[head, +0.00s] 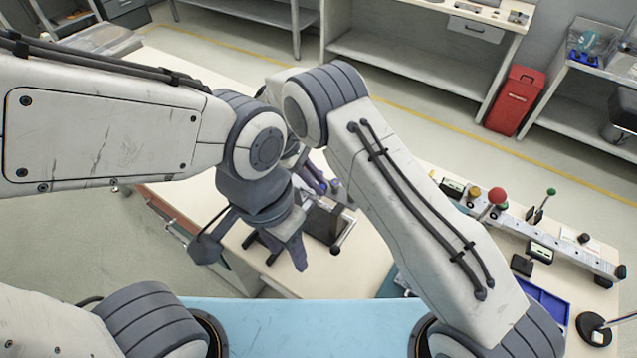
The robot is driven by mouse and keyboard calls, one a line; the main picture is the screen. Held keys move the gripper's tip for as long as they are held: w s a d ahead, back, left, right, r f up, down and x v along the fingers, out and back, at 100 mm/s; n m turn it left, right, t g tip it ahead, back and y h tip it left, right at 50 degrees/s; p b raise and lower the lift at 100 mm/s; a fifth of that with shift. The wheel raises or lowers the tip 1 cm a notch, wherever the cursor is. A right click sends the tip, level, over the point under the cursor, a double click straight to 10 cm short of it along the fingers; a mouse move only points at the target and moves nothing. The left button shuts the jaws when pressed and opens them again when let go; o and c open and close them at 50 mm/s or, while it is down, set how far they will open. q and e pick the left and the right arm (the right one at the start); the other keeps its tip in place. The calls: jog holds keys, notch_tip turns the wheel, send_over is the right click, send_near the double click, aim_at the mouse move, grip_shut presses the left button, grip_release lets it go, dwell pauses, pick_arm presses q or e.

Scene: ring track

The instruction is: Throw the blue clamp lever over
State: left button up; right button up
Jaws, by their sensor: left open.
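My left gripper (252,250) hangs over the edge of the pale workbench, its two dark fingers spread wide apart and nothing seen between them. A dark grey block with a metal bar (328,220) sits on the bench just right of it. My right arm reaches in from the lower right and folds back behind my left wrist. My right gripper (322,180) is mostly hidden there; only some dark bluish parts show. I cannot make out the blue clamp lever for certain; it may be hidden behind my arms.
A long rail with a red ball knob (497,196), a yellow knob (474,192) and a green knob (551,191) lies on the right bench. A blue tray (545,302) is in front of it. A red bin (515,100) stands at the back. A light blue surface (300,325) is nearest me.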

jog(key=o, duration=0.4)
jog(key=shift+w+a+r+b, duration=0.15)
jog(key=shift+a+r+b, duration=0.1)
jog(key=shift+a+b, duration=0.05)
jog(key=shift+b+v, duration=1.45)
jog(key=shift+v, duration=3.4)
jog(key=shift+d, duration=0.1)
